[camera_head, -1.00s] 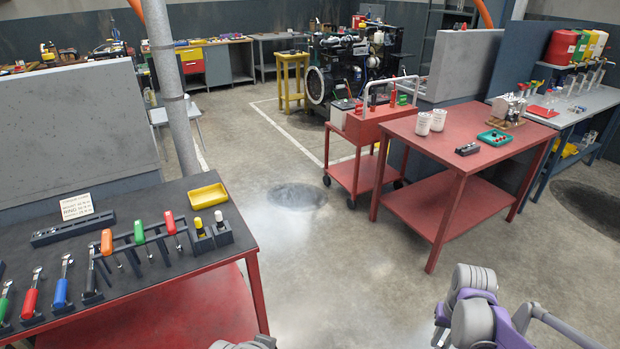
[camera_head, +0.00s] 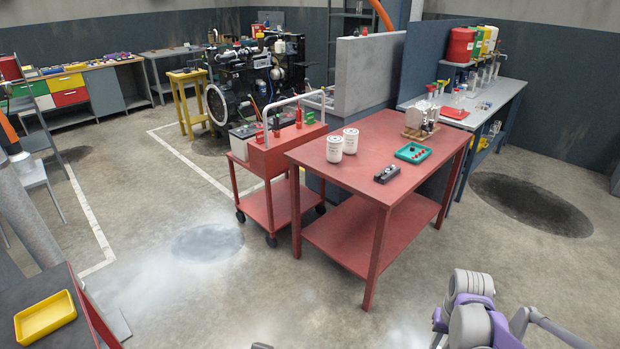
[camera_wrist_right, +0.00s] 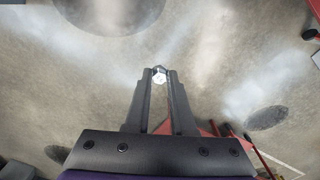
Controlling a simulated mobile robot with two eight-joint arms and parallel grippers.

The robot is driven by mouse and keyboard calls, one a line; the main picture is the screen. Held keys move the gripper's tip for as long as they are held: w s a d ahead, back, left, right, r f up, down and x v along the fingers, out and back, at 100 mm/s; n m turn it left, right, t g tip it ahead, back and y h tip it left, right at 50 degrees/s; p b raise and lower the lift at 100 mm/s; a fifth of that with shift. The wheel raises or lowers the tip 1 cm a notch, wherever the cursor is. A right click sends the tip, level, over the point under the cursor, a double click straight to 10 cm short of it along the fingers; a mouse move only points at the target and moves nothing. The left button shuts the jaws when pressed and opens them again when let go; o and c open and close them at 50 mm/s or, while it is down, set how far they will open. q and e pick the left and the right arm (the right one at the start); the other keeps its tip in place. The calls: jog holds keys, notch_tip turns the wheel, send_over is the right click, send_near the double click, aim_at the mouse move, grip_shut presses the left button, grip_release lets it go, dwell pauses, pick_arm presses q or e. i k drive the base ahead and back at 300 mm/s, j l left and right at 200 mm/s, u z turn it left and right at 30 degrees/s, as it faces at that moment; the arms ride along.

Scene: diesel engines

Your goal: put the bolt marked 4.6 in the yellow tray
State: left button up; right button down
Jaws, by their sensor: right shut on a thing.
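The yellow tray (camera_head: 45,318) lies on the dark top of a table at the lower left of the head view. Its visible inside looks empty. In the right wrist view, my right gripper (camera_wrist_right: 160,86) is shut on a bolt (camera_wrist_right: 159,75), whose pale hex head shows between the fingertips. The mark on the head is too small to read. The gripper holds the bolt above open floor, away from the tray. My right arm shows at the lower right of the head view. My left gripper is not in view.
A red table (camera_head: 350,185) carries two white canisters, a teal tray (camera_head: 413,152) and a small black item. A red trolley (camera_head: 282,155) stands beside it, with an engine (camera_head: 250,80) behind. Concrete floor (camera_head: 220,300) is clear between the tray's table and the red table.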

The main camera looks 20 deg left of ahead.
aim_at(46, 319)
jog(key=i+u, duration=0.35)
jog(key=i, duration=0.25)
jog(key=i+l+u, duration=0.3)
jog(key=i, duration=0.25)
jog(key=i+u, duration=0.2)
jog(key=u, duration=0.25)
jog(key=i+u, duration=0.2)
jog(key=u, duration=0.3)
jog(key=i+u, duration=0.2)
jog(key=u, duration=0.25)
jog(key=i+u, duration=0.15)
jog(key=u, duration=0.35)
jog(key=i+u, duration=0.15)
jog(key=u, duration=0.3)
jog(key=i+l+u, duration=0.1)
jog(key=u, duration=0.4)
jog(key=i+u, duration=0.15)
jog(key=u, duration=0.3)
jog(key=i+l+u, duration=0.1)
jog(key=u, duration=0.35)
jog(key=i+l+u, duration=0.15)
jog(key=u, duration=0.3)
jog(key=i+l+u, duration=0.3)
jog(key=u, duration=0.15)
